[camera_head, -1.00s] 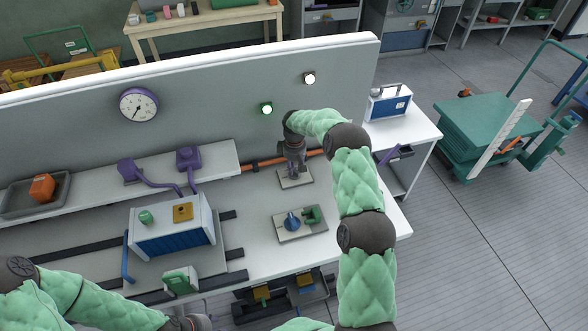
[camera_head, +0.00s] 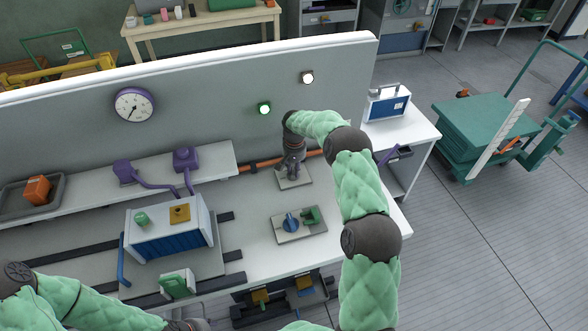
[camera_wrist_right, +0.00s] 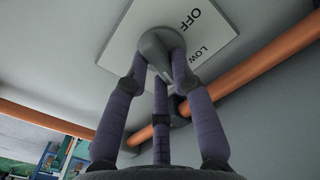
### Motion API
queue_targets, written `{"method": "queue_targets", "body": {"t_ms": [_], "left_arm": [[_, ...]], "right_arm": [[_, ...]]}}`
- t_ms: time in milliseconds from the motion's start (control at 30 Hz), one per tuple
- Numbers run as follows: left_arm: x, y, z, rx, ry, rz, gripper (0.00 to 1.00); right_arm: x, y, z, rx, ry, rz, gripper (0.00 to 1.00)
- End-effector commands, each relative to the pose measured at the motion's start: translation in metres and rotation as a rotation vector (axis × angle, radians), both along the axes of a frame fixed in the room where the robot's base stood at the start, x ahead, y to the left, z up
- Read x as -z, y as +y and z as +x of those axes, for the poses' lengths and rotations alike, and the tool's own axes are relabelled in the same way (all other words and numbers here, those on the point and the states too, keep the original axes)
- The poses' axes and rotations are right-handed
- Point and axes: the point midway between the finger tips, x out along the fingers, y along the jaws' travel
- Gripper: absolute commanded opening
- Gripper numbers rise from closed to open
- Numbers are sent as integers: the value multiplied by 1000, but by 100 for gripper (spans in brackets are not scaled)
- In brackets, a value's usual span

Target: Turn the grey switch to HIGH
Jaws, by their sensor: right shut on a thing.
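The grey switch (camera_wrist_right: 158,50) is a rounded knob on a white plate (camera_wrist_right: 125,45) with the words OFF and LOW beside it in the right wrist view. HIGH is not visible. The knob's pointing direction is hard to tell because the fingers cover it. My right gripper (camera_wrist_right: 165,70) is shut on the knob, with its purple fingers around it. In the head view, my right gripper (camera_head: 293,172) is at the small plate (camera_head: 300,182) near the back wall and hides the knob. My left gripper (camera_head: 188,325) is only partly visible at the bottom edge.
An orange pipe (camera_head: 258,166) runs along the wall behind the switch plate. A plate with a blue knob (camera_head: 291,222) and a green part (camera_head: 311,214) lies in front. A blue-and-white box (camera_head: 166,240) stands left. Lamps (camera_head: 264,108) are on the wall.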

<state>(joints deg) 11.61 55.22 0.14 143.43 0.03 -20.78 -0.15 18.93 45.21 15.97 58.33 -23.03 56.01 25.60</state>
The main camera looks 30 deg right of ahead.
Motion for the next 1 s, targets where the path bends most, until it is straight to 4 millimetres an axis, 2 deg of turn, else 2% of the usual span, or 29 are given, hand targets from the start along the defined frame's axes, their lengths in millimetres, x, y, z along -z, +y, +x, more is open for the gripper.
{"method": "queue_targets", "body": {"t_ms": [400,967,1000], "left_arm": [[2,0,0,0,0,0,40],[2,0,0,0,0,0,40],[2,0,0,0,0,0,40]], "right_arm": [[-1,-1,0,188,-3,-1,0],[-1,-1,0,214,-4,0,0],[-1,-1,0,214,-4,0,36]]}}
